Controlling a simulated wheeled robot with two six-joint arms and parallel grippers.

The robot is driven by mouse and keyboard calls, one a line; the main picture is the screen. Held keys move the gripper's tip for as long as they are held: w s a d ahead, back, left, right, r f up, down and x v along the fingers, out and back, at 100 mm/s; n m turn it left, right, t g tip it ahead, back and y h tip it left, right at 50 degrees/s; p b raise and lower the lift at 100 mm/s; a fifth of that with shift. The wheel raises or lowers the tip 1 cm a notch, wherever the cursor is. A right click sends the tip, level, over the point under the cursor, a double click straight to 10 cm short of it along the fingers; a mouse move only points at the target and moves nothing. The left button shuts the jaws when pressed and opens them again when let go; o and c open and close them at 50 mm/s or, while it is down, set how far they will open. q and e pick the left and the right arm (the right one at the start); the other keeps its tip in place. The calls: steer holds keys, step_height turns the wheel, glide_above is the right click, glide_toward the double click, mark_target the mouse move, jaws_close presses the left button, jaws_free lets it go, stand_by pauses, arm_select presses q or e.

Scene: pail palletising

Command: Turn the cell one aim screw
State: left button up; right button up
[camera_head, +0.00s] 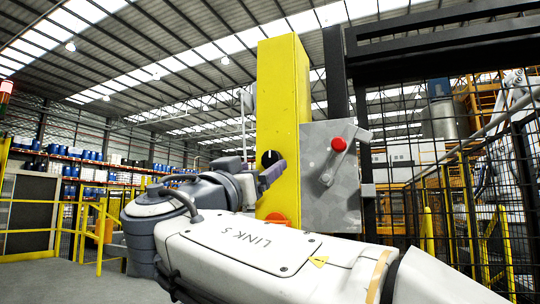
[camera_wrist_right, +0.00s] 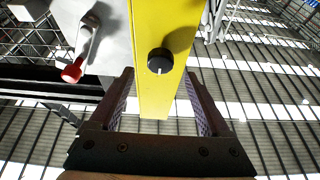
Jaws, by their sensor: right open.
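The aim screw is a black round knob (camera_head: 269,158) on the face of a yellow post (camera_head: 278,90). In the right wrist view the knob (camera_wrist_right: 160,61) carries a short white mark pointing toward the bottom of the picture. My right gripper (camera_head: 273,172) is at the post, close to the knob. In the right wrist view its two fingers (camera_wrist_right: 160,75) are open and apart, with the knob between their lines and just beyond the tips. No contact with the knob shows. My left gripper is not in view.
A grey box (camera_head: 332,195) with a red-knobbed lever (camera_head: 338,144) is fixed right of the post. An orange part (camera_head: 278,218) shows low on the post. Black mesh fencing (camera_head: 480,190) stands at right. Yellow railings (camera_head: 70,230) and drum racks are at left.

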mark_target(270, 162)
steer(key=p+x, duration=0.2)
steer(key=x, duration=0.2)
steer(key=shift+r, duration=0.2)
steer(key=shift+w+d+p, duration=0.25)
steer(key=shift+w+p, duration=0.35)
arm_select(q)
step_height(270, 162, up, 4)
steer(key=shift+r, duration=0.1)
arm_select(e)
steer(key=shift+c, duration=0.3)
